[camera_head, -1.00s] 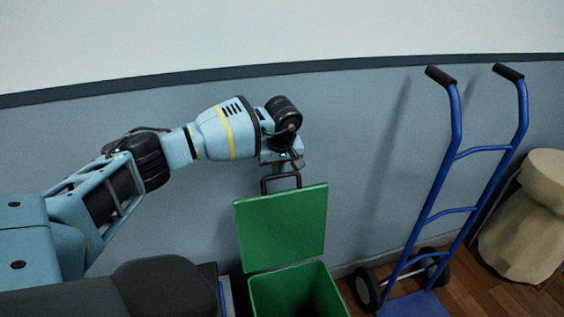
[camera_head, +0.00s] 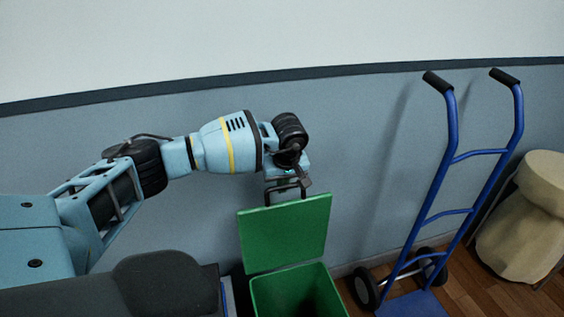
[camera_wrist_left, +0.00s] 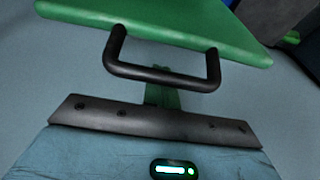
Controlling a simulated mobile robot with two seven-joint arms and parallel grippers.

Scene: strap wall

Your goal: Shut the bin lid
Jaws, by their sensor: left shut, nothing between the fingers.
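The green bin (camera_head: 291,288) stands on the floor against the wall, its top open. Its green lid (camera_head: 284,233) stands raised at the back of the opening. A black U-shaped handle (camera_head: 287,192) sits at the lid's upper edge; in the left wrist view the handle (camera_wrist_left: 165,76) crosses in front of my gripper. My left gripper (camera_head: 286,178) is just above the lid's top edge. It is shut and empty, its fingertips by the handle bar. The bar partly hides them, so I cannot tell whether they touch. My right gripper is not in view.
A blue hand truck (camera_head: 450,185) leans to the right of the bin. A beige sack-like object (camera_head: 525,215) stands farther right. The grey wall (camera_head: 360,150) is close behind the lid. Some wooden floor shows at the lower right.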

